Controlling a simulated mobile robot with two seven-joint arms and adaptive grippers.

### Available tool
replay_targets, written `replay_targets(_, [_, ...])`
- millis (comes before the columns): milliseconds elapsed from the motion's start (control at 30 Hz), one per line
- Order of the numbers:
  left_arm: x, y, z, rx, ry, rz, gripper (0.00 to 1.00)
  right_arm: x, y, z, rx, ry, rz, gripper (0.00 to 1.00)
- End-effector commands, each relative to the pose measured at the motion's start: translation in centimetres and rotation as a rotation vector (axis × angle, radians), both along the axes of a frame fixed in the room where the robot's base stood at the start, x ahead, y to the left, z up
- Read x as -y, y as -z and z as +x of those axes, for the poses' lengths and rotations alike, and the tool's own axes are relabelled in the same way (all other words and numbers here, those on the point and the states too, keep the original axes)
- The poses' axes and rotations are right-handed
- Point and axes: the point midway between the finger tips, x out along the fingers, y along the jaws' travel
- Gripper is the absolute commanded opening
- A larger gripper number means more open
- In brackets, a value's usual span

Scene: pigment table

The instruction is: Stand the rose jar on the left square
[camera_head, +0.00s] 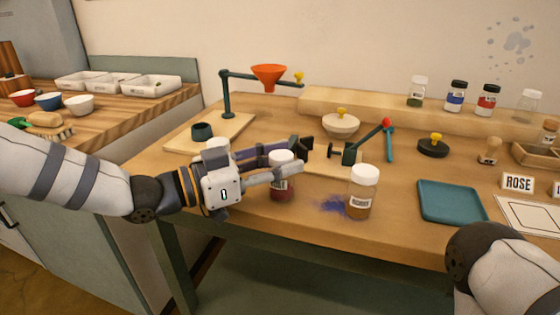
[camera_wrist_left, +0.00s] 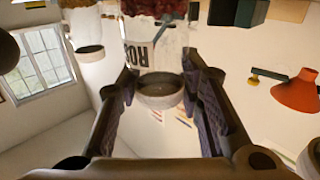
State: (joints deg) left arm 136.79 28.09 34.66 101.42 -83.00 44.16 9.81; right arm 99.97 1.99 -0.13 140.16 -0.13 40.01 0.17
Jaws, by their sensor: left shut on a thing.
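The rose jar (camera_head: 281,186), with a white lid and dark red contents, is between the fingers of my left gripper (camera_head: 285,168). In the left wrist view, the jar's label (camera_wrist_left: 137,53) reads "ROS" and a finger is on each side of it. The jar is upright near the table's front; I cannot tell whether its base touches the table. My right gripper is out of view; only part of that arm shows at the lower right.
A white-lidded jar with brown contents (camera_head: 361,200) stands just right of the rose jar, beside a purple powder stain (camera_head: 329,204). A teal tray (camera_head: 451,202) lies between it and the mat. Another white lid (camera_head: 216,146) shows behind my left gripper. A funnel stand (camera_head: 227,98) is behind.

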Motion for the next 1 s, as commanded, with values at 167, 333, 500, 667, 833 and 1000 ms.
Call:
replay_targets(167, [0.0, -0.3, 0.0, 0.004, 0.000, 0.000, 0.00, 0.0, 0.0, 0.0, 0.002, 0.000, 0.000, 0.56])
replay_targets(333, [0.0, 0.2, 0.0, 0.002, 0.000, 0.001, 0.38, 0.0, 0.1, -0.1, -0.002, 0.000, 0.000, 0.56])
replay_targets(500, [0.0, 0.2, 0.0, 0.002, 0.000, 0.000, 0.54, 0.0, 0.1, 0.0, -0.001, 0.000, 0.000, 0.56])
replay_targets(667, [0.0, 0.2, 0.0, 0.002, 0.000, 0.000, 0.54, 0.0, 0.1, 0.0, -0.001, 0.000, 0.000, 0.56])
replay_targets(833, [-0.7, 0.2, -0.3, 0.001, -0.003, 0.000, 0.54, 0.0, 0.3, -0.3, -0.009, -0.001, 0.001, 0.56])
replay_targets(1000, [-4.1, 0.3, -1.8, 0.002, -0.004, 0.000, 0.54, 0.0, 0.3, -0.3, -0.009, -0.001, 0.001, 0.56])
